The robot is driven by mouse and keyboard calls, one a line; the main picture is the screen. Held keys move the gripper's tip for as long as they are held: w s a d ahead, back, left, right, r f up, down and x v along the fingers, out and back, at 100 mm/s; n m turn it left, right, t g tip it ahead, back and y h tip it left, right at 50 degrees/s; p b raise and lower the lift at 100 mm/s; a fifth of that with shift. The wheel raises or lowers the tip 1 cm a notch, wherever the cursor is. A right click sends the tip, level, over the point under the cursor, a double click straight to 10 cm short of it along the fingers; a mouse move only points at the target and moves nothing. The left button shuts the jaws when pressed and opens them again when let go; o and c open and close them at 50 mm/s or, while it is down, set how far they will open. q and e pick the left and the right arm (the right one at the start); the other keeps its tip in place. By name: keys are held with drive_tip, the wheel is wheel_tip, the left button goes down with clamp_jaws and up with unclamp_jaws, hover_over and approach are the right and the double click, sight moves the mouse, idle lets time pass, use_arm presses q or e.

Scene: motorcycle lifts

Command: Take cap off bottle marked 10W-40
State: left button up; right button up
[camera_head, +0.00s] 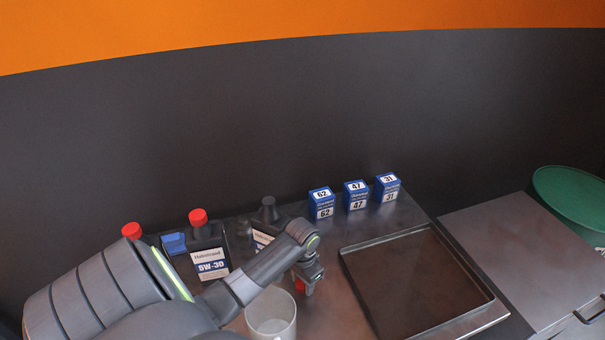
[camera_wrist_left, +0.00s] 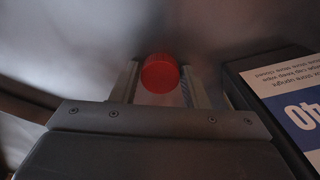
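The bottle whose label ends in 40 (camera_wrist_left: 290,105) stands at the right in the left wrist view; the rest of its marking is cut off. In the head view, a dark bottle (camera_head: 268,211) with a bare black neck stands behind my left arm, its label mostly hidden. My left gripper (camera_head: 307,280) is in front of it and to its right. It is shut on a red cap (camera_wrist_left: 160,73), which sits between the two fingertips, apart from the bottle. The cap also shows in the head view (camera_head: 300,286). My right gripper is out of view.
A 5W-30 bottle (camera_head: 211,258) with a red cap stands left, beside another red cap (camera_head: 131,230). A pale open container (camera_head: 271,318) stands below my gripper. A shallow tray (camera_head: 365,294) lies right. Blue boxes marked 62 (camera_head: 321,203), 47 (camera_head: 356,195) and 31 (camera_head: 387,187) stand behind.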

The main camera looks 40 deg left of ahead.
sight(302, 283)
use_arm(q)
drive_tip(key=shift+o, duration=1.2)
drive_tip(key=shift+r, duration=0.15)
wheel_tip(302, 283, up, 12)
drive_tip(key=shift+d, duration=0.1)
